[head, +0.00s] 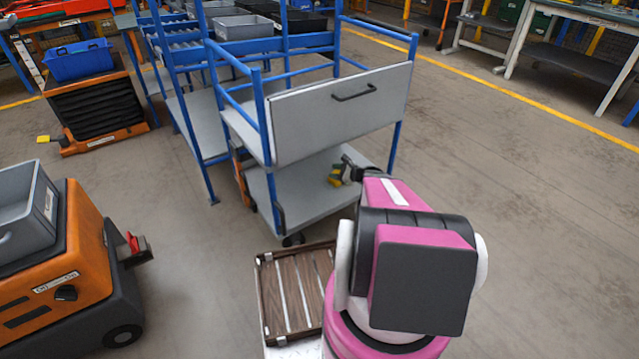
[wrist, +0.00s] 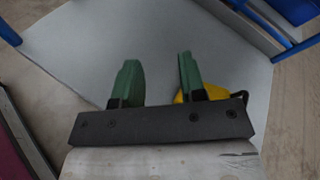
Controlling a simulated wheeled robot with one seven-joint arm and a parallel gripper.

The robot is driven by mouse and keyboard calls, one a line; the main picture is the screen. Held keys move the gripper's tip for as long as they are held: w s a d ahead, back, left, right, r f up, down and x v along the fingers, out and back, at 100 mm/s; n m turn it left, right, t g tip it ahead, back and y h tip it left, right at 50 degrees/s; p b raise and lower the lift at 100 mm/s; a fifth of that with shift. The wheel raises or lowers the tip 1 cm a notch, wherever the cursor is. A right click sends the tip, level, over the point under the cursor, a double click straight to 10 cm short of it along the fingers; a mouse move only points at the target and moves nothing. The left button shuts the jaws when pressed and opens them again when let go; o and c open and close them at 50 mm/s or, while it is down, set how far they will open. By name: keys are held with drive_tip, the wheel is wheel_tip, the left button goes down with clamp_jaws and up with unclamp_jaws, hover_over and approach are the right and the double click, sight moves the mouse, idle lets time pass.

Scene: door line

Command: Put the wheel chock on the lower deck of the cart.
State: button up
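The cart (head: 340,115) is a blue-railed trolley with a grey drop panel above a grey lower deck (head: 295,195). The lower deck fills most of the wrist view (wrist: 75,45). My gripper (head: 338,172) reaches in over the lower deck, below the panel. In the wrist view its green fingers (wrist: 158,65) stand apart, with bare deck showing between them. The yellow wheel chock (wrist: 215,92) is beside and partly behind the right finger, outside the gap, with a dark loop at its right. It appears to rest on the deck; its underside is hidden.
A slatted wooden tray (head: 295,292) is in front of the cart. An orange wheeled machine with a grey bin (head: 55,265) stands at the left. Another blue-framed rack (head: 190,120) adjoins the cart. The floor at the right (head: 540,190) is clear.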

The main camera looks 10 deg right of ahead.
drive_tip(key=s+a+r+n+g+h, duration=0.3)
drive_tip(key=s+a+r+n+g, duration=0.2)
drive_tip(key=s+a+n, duration=0.25)
drive_tip(key=s+a+r+n+g+h, duration=0.3)
drive_tip(key=s+a+r+n+g, duration=0.2)
drive_tip(key=s+a+n, duration=0.3)
drive_tip(key=s+d+r+n+h, duration=0.1)
drive_tip(key=s+r+n+h, duration=0.3)
drive_tip(key=s+r+n, duration=0.1)
drive_tip(key=shift+s+d+n+h, duration=0.3)
drive_tip(key=shift+s+d+n, duration=0.05)
drive_tip(key=shift+s+n, duration=0.1)
